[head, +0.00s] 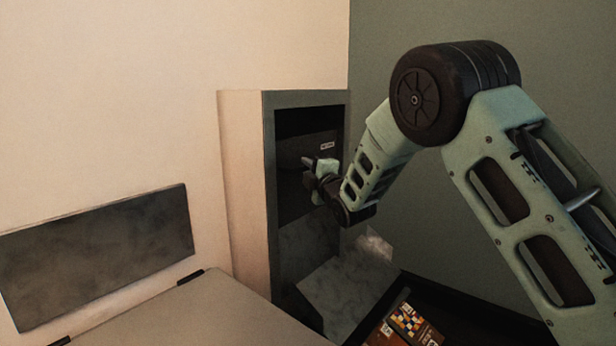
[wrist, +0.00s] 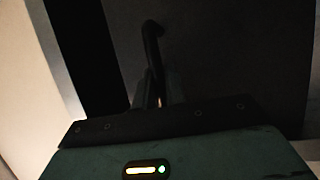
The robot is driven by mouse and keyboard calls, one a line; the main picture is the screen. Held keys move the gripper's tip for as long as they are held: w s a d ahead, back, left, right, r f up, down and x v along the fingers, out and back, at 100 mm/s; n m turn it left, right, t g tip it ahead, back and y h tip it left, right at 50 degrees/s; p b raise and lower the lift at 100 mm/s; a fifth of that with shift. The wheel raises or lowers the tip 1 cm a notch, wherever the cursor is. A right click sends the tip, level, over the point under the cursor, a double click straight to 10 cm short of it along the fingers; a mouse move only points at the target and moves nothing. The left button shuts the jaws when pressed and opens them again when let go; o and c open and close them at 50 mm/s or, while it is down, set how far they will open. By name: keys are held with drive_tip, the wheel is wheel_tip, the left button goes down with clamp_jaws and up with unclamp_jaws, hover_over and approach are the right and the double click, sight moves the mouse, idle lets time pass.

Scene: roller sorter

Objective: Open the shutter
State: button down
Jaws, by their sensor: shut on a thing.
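The shutter (head: 292,153) is a dark panel with a small white label, set in the mouth of a tall cabinet (head: 241,180). In the wrist view the shutter (wrist: 235,60) fills most of the picture, and a dark bar handle (wrist: 152,40) stands out from it. My gripper (head: 309,168) is at the shutter's face, and in the wrist view its fingers (wrist: 157,88) are shut on the handle. A black strip shows above the panel in the head view; the dim light hides how far it is open. The fingers hide part of the handle.
Below the shutter, a sloping grey metal plate (head: 345,290) leads down to a dark tray (head: 470,315) holding a patterned box (head: 408,320). A pale bench top (head: 190,315) and a grey wall panel (head: 95,255) are at left. A green wall stands close behind my arm.

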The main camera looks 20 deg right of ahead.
drive_tip(key=shift+r, duration=0.4)
drive_tip(key=c, duration=1.5)
unclamp_jaws()
drive_tip(key=shift+o, duration=0.2)
drive_tip(key=shift+f, duration=0.1)
drive_tip(key=shift+s+f, duration=0.1)
drive_tip(key=shift+s, duration=0.15)
drive_tip(key=v, duration=1.7)
drive_tip(key=shift+w+d, duration=0.1)
